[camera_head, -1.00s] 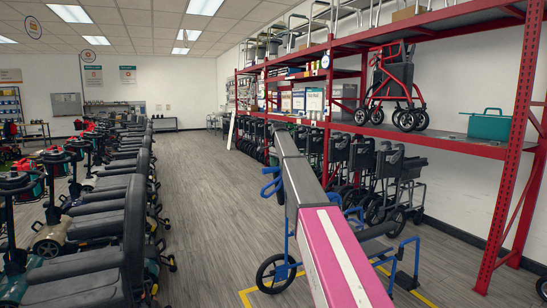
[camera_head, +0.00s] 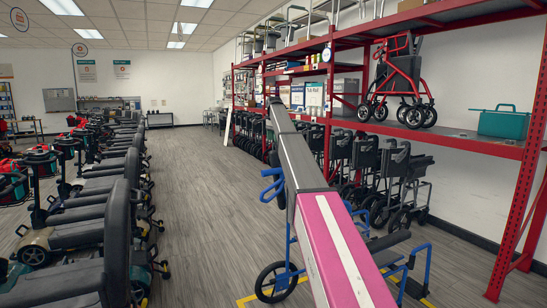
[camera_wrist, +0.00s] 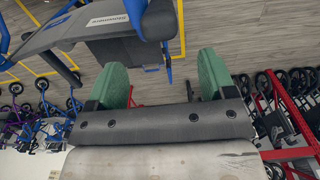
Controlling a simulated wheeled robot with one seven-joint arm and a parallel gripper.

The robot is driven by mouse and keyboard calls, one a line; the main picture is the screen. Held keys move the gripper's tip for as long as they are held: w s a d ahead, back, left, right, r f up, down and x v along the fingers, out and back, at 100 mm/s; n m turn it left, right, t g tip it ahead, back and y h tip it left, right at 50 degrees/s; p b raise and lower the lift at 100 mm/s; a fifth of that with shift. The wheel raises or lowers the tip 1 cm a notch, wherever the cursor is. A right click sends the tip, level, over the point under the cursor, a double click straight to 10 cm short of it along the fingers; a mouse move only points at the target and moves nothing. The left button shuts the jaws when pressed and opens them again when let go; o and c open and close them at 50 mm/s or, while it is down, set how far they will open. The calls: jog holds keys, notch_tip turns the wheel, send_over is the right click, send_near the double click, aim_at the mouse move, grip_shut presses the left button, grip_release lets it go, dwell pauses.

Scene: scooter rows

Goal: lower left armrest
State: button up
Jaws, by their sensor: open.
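A blue-framed wheelchair (camera_head: 276,280) stands on the floor, largely hidden behind my arm in the head view. A blue bar with a handle-like end (camera_head: 271,186) shows left of my arm; I cannot tell whether it belongs to an armrest. In the wrist view the wheelchair's dark panel with pale lettering (camera_wrist: 102,20) fills the upper left, close to my gripper. A blue bar (camera_wrist: 167,64) hangs from it, between the fingers in the picture. My gripper (camera_wrist: 160,78) has two green fingers spread apart, with nothing held. I cannot tell which armrest is the left one.
A row of scooters (camera_head: 115,230) stands on the left, with a clear grey aisle (camera_head: 195,220) beside it. Red shelving (camera_head: 450,140) runs along the right, holding a red rollator (camera_head: 399,85) and a teal case (camera_head: 497,122). Dark wheelchairs (camera_head: 365,160) stand beneath.

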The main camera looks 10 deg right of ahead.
notch_tip(320, 180, down, 10)
dwell(0.5)
